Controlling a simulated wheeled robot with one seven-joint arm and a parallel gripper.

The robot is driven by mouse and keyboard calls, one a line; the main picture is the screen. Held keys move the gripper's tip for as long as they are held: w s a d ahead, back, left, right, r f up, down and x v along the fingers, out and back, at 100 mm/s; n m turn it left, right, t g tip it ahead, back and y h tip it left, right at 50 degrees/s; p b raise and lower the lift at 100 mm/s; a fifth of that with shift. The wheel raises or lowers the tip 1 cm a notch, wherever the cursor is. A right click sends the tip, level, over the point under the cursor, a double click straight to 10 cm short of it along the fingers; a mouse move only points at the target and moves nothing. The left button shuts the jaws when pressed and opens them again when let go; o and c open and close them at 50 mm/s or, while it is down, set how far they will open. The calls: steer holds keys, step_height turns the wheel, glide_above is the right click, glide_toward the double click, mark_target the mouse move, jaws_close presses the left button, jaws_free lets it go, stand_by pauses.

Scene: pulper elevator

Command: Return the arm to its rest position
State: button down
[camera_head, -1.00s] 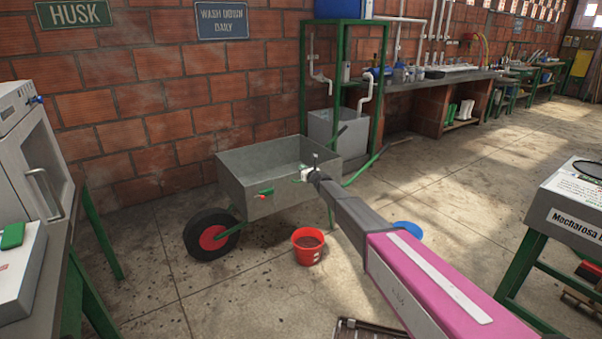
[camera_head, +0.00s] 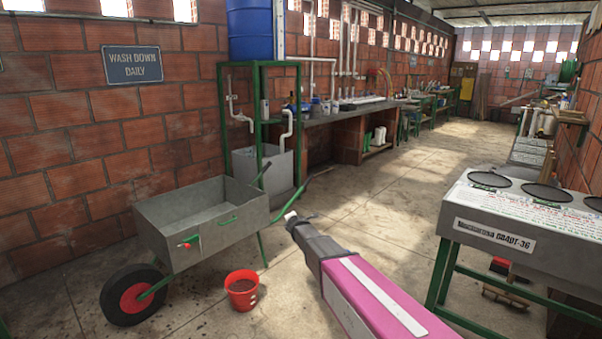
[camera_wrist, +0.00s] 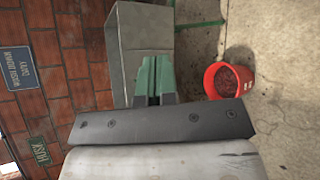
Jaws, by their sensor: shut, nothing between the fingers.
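My arm reaches forward from the bottom of the head view, with a pink and grey link. My gripper (camera_head: 290,216) is at its far end, small and partly hidden by the wrist. In the wrist view its two green fingers (camera_wrist: 154,78) are together with nothing seen between them. In the head view the gripper appears over the floor, to the right of a grey metal wheelbarrow (camera_head: 212,240) and apart from it in the picture.
A red bucket (camera_head: 242,292) with dark red contents stands on the floor by the wheelbarrow. A grey machine on green legs (camera_head: 515,220) is at the right. A green stand with a blue tank (camera_head: 250,32) is by the brick wall. Floor is open beyond my gripper.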

steer(key=s+d+f+m+g+h, duration=0.3)
steer(key=s+d+m+g, duration=0.1)
steer(key=s+d+m, duration=0.75)
steer(key=s+d+m+g, duration=0.3)
steer(key=s+d+m, duration=0.1)
steer(key=s, duration=0.6)
steer(key=s+d+f+m+g, duration=0.1)
steer(key=s+d+m+g, duration=0.2)
steer(key=s, duration=0.7)
steer(key=s+d+m+g+y, duration=0.1)
steer(key=s+d+m+g, duration=0.2)
steer(key=s, duration=0.7)
steer(key=d+m, duration=0.2)
steer(key=m, duration=0.1)
steer(key=shift+d+f+m, duration=0.25)
steer(key=shift+f+m, duration=0.05)
steer(key=shift+m, duration=0.05)
steer(key=shift+s, duration=0.1)
